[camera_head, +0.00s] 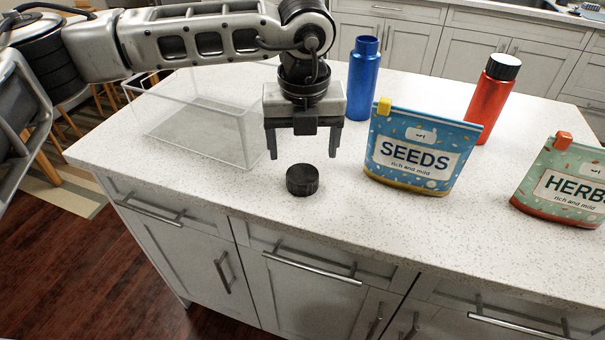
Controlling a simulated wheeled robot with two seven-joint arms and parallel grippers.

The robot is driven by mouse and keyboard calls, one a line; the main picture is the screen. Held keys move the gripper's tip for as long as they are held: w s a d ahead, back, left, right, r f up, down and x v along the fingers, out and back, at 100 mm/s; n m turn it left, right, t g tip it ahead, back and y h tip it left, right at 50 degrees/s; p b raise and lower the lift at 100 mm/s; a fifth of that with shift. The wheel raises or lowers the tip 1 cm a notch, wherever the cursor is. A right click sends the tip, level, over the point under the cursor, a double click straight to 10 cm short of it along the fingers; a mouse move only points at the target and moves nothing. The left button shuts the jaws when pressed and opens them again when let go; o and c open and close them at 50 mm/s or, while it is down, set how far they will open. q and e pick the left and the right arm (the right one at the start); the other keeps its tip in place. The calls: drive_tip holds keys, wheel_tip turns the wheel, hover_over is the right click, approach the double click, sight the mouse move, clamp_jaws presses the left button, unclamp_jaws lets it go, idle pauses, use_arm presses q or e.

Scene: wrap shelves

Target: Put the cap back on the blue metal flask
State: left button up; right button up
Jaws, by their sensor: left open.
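The blue metal flask (363,78) stands upright on the counter, its top bare and without a cap. A black ribbed cap (302,180) lies on the counter near the front edge, in front of and to the left of the flask. My left gripper (304,150) points down above the cap, its two fingers spread wide with nothing between them. It appears apart from the cap. My right gripper is not in view.
A clear open box (206,128) stands left of the gripper. A blue seeds pouch (415,152) stands right of the cap, partly hiding the flask's right side.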

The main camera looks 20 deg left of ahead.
sight(303, 174)
use_arm(q)
drive_tip(key=shift+f, duration=0.15)
drive_tip(key=shift+f+p, duration=0.75)
drive_tip(key=shift+f, duration=1.85)
drive_tip(key=c, duration=1.1)
